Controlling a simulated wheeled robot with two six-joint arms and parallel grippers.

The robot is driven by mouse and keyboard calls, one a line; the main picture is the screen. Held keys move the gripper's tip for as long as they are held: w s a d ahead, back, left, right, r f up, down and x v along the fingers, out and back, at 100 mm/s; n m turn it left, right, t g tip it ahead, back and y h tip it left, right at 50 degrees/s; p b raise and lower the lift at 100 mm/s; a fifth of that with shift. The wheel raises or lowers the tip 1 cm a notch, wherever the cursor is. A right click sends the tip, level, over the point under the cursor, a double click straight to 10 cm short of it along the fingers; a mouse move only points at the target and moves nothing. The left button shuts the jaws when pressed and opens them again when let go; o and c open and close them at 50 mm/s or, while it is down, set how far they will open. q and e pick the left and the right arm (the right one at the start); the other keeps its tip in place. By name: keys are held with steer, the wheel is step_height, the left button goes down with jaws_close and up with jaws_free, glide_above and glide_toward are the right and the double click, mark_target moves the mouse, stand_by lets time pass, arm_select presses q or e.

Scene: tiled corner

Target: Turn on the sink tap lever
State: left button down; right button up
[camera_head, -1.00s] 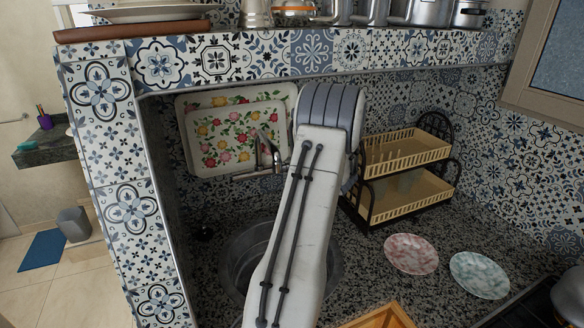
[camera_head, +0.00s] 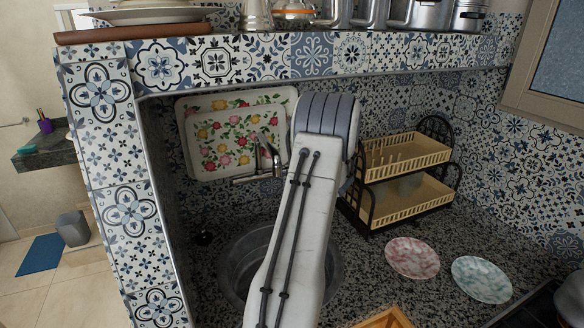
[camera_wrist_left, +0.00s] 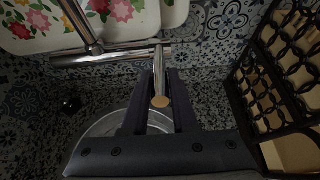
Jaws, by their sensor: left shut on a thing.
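The chrome tap (camera_head: 256,178) is on the tiled back wall above the round sink (camera_head: 240,262) in the head view. In the left wrist view the tap's horizontal body (camera_wrist_left: 110,56) and its spout (camera_wrist_left: 86,26) show at the upper left. The tap lever (camera_wrist_left: 158,68), a thin metal bar with a tan round end, points toward the camera. My left gripper (camera_wrist_left: 160,88) has its two dark fingers on either side of the lever and is shut on it. In the head view my own arm hides the gripper and lever. My right gripper is not seen.
Floral trays (camera_head: 236,135) lean on the wall behind the tap. A two-tier dish rack (camera_head: 405,180) stands close right of my arm. A pink plate (camera_head: 411,258) and a green-white plate (camera_head: 481,279) lie on the counter. A tiled shelf (camera_head: 215,62) overhangs the sink.

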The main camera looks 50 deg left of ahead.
arm_select(q)
steer(key=shift+w+a+r+p, duration=0.1)
steer(key=shift+a+r+p, duration=0.35)
steer(key=shift+r, duration=0.35)
steer(key=shift+w+a+r+p, duration=0.1)
steer(key=shift+a+r+p, duration=0.3)
steer(key=shift+r, duration=0.35)
steer(key=c, duration=0.7)
jaws_free()
steer(key=shift+f, duration=0.1)
steer(key=shift+d, duration=0.1)
steer(key=shift+d, duration=0.35)
steer(key=v, duration=0.7)
steer(key=shift+s+d, duration=0.1)
